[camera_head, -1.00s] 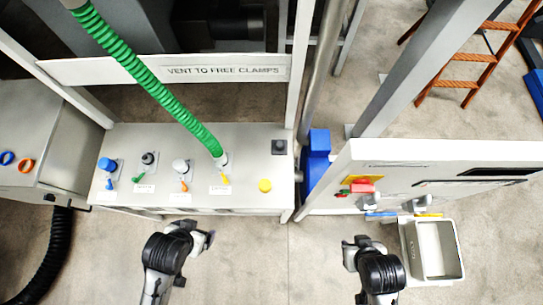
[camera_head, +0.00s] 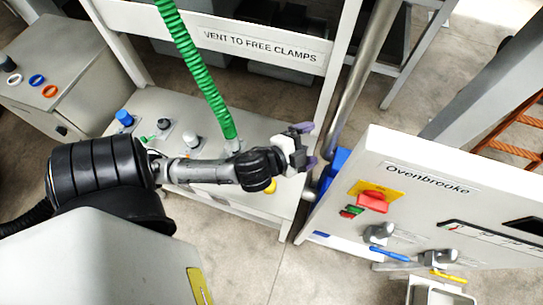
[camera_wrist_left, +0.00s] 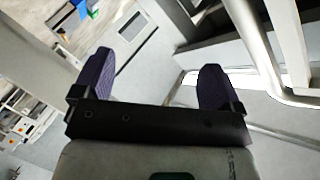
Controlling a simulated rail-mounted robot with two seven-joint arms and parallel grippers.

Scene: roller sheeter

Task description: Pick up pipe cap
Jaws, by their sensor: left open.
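My left gripper (camera_head: 307,146) is open and empty, above the right end of the grey bench panel (camera_head: 258,208). Its two purple fingers also show apart in the left wrist view (camera_wrist_left: 153,82), with nothing between them. I cannot tell for sure which part is the pipe cap. Capped fittings stand in a row on the panel: a blue one (camera_head: 124,117), a dark one (camera_head: 163,124) and a grey one (camera_head: 190,140), all left of the gripper. The black square fitting at the panel's right end is hidden behind the left gripper. My right gripper is out of view.
A green hose (camera_head: 197,75) rises from the panel. The Ovenbrooke control panel (camera_head: 425,205), with a red knob (camera_head: 372,201), stands at right. A pale bin (camera_head: 440,292) is at the bottom edge. A steel pipe (camera_head: 362,75) stands close behind the left gripper.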

